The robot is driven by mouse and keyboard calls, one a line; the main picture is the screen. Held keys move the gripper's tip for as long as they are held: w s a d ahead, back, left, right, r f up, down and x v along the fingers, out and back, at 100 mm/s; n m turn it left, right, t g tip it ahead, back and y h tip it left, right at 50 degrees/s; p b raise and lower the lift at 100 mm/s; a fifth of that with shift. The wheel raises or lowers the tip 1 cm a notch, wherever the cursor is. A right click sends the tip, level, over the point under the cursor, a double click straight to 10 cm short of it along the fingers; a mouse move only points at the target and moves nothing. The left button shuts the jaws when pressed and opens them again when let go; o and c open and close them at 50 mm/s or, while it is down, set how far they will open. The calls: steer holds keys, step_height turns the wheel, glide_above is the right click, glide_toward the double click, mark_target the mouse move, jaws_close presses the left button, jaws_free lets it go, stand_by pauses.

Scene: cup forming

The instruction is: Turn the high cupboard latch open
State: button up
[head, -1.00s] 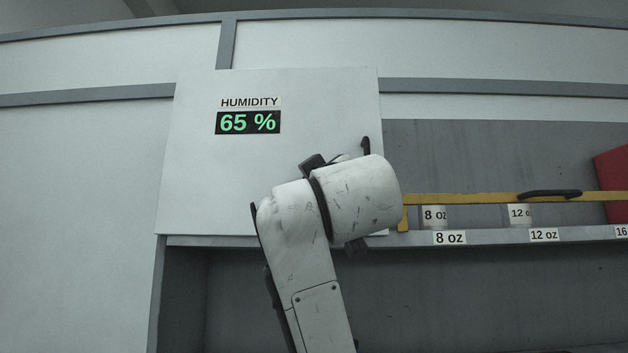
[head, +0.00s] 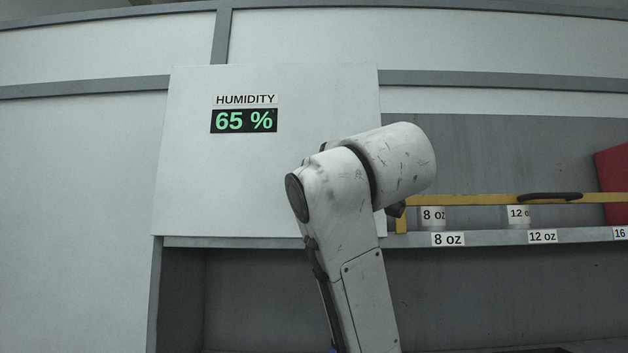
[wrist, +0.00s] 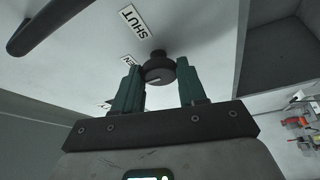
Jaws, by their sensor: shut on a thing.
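The cupboard's white door (head: 250,185) fills the middle of the head view; my arm covers its lower right part and hides the latch there. In the wrist view the latch is a dark round knob (wrist: 158,73) with a pale mark on its face, set on the pale door panel. My gripper (wrist: 158,68) has its two green fingers on either side of the knob and is shut on it. A label reading SHUT (wrist: 138,22) lies just above the knob. Another label (wrist: 132,60) is partly hidden by the left finger.
A dark curved handle (wrist: 45,25) sits at the wrist view's upper left. A humidity display (head: 244,121) reads 65 %. Right of the door is an open shelf (head: 490,238) with a yellow bar (head: 470,200) and size labels. A red object (head: 612,170) stands at the far right.

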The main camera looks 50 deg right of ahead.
stand_by(0.5)
steer(key=o, duration=1.1)
steer(key=shift+c, duration=0.2)
steer(key=shift+a, duration=0.1)
steer(key=b+v, duration=0.1)
steer(key=v, duration=0.9)
steer(key=shift+s+a, duration=0.15)
steer(key=shift+s, duration=0.15)
